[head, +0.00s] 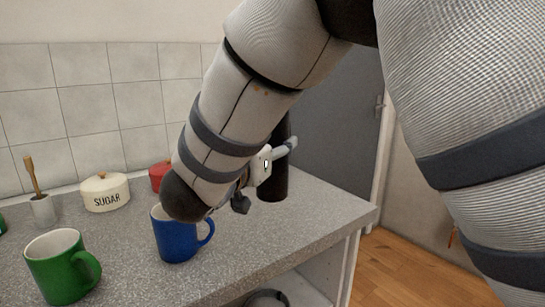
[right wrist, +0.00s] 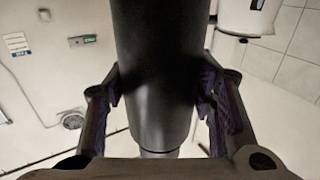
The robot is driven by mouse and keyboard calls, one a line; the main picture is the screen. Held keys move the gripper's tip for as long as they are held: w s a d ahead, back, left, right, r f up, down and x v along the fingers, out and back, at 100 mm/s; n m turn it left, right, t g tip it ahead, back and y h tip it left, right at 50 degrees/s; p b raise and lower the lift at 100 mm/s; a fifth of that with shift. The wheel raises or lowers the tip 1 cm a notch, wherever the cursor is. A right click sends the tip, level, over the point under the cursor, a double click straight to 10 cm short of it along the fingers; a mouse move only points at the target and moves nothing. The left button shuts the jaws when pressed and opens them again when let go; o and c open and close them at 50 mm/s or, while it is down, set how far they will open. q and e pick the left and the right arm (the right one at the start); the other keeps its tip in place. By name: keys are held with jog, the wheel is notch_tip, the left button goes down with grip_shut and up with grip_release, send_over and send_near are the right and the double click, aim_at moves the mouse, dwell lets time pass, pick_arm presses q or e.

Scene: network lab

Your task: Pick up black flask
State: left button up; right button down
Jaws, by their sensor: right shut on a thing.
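The black flask (head: 275,185) is upright over the grey counter near its right end, partly hidden by my right arm and gripper. I cannot tell whether its base touches the counter. My right gripper (head: 262,172) is at the flask, with its fingers around the body. In the right wrist view, the flask (right wrist: 153,60) fills the middle, with a finger of the gripper (right wrist: 158,92) on each side, shut on it. My left gripper is not in view.
A blue mug (head: 175,240) stands just below my right wrist, and a green mug (head: 62,268) is at the left. A sugar pot (head: 105,194), a red pot (head: 158,175) and a utensil holder (head: 42,210) stand towards the wall. The counter's edge (head: 330,237) is close to the flask.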

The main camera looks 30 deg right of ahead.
jog(key=s+a+r, duration=0.4)
jog(key=s+a, duration=0.1)
jog(key=s, duration=0.2)
dwell(0.3)
jog(key=shift+a, duration=0.15)
jog(key=shift+s+f, duration=0.1)
